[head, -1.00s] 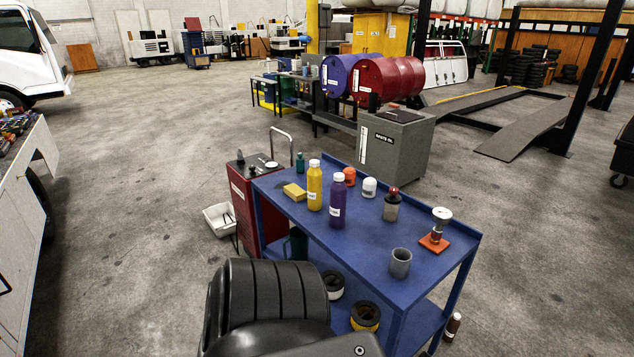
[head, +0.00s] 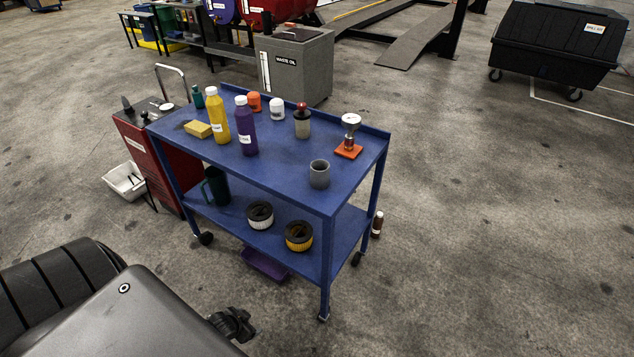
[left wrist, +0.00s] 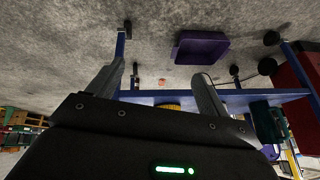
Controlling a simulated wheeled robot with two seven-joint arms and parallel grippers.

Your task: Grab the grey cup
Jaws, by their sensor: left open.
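The grey cup (head: 319,174) stands upright near the front right corner of the blue cart's top shelf (head: 282,178), with clear shelf around it. My left gripper (head: 232,325) is low in the head view, below and left of the cart, apart from the cup. In the left wrist view, the two fingers of my left gripper (left wrist: 158,82) are spread with nothing held between them. The cup cannot be made out in that view. My right gripper is not in view.
A purple tray (head: 265,265) lies under the cart.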

